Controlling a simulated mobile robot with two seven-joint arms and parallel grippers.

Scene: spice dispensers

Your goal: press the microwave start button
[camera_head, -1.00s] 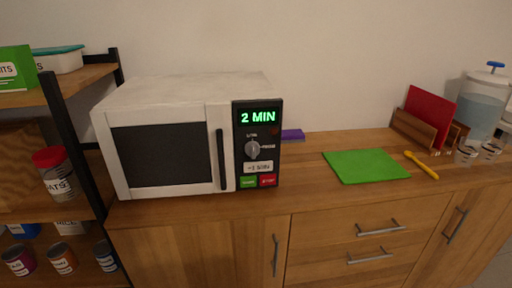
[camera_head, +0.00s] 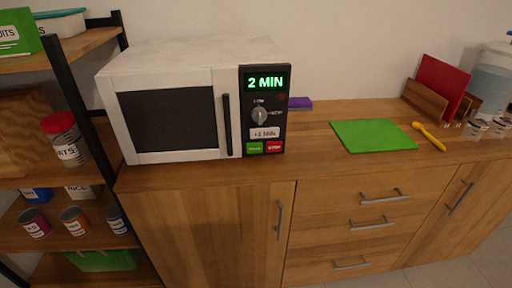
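A white microwave (camera_head: 170,62) stands on the left part of the wooden counter, its dark-windowed door closed. Its black control panel on the right side shows "2 MIN" on a green-lit display (camera_head: 266,83). Below are a round grey knob (camera_head: 260,116) and a pale button (camera_head: 265,133). At the bottom of the panel are a green button (camera_head: 254,148) and a red button (camera_head: 274,147) side by side; their lettering is too small to read surely. Neither of my grippers is in view.
A green board (camera_head: 372,135) and a yellow spoon (camera_head: 429,137) lie on the counter to the right. A shelf with cans and jars (camera_head: 66,140) stands at the left. Counter between microwave and board is mostly clear. Cabinet handles (camera_head: 280,220) stick out below.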

